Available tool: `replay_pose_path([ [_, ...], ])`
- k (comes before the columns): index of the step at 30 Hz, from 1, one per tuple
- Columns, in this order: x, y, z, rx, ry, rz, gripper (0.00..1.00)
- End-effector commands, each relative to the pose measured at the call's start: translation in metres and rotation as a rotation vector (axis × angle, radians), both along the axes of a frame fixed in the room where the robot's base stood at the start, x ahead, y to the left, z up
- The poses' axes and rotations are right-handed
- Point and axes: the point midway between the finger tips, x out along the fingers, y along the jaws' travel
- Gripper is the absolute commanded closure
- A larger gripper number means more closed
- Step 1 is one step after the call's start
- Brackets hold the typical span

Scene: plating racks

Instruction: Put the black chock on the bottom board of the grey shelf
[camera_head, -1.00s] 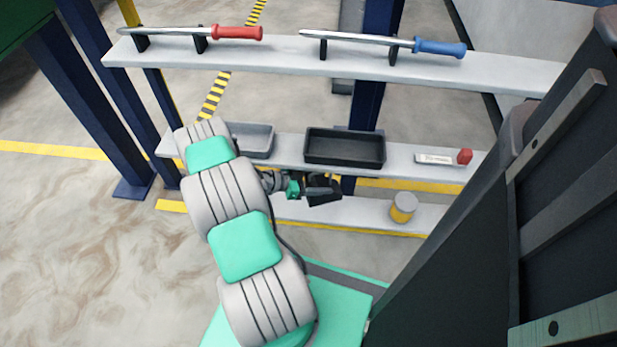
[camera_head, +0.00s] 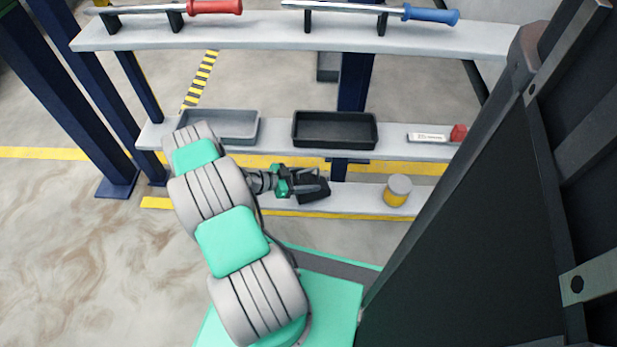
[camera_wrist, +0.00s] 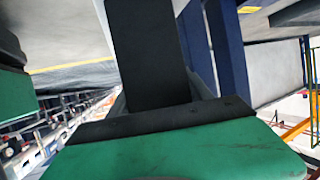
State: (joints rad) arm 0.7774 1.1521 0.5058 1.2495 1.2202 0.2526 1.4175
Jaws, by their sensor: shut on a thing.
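The black chock (camera_head: 313,195) is held in my gripper (camera_head: 316,182), which is shut on it. In the head view both show in front of the bottom board (camera_head: 350,201) of the grey shelf, left of the can. Whether the chock touches the board cannot be told. In the wrist view a dark upright piece (camera_wrist: 146,50) stands beyond the green gripper body; I cannot tell if it is a finger or the chock.
A grey-and-yellow can (camera_head: 398,191) stands on the bottom board's right part. The middle board just above carries a grey tray (camera_head: 222,137), a black tray (camera_head: 334,143) and a red-ended labelled item (camera_head: 437,136). Red-handled (camera_head: 215,8) and blue-handled (camera_head: 430,15) tools rest on the top board.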

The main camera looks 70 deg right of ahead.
Motion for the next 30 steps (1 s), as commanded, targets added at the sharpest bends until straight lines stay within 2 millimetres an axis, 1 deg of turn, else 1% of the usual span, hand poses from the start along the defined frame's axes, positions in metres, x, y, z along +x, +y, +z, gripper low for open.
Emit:
replay_pose_path([
  [10, 0.001, 0.0, 0.001, -0.002, 0.001, 0.001, 1.0],
  [26, 0.001, 0.0, -0.009, -0.002, 0.0, 0.0, 1.0],
  [27, 0.001, -0.001, -0.008, -0.002, 0.0, 0.0, 0.4],
  [30, 0.001, 0.0, -0.008, -0.002, 0.0, 0.001, 0.31],
])
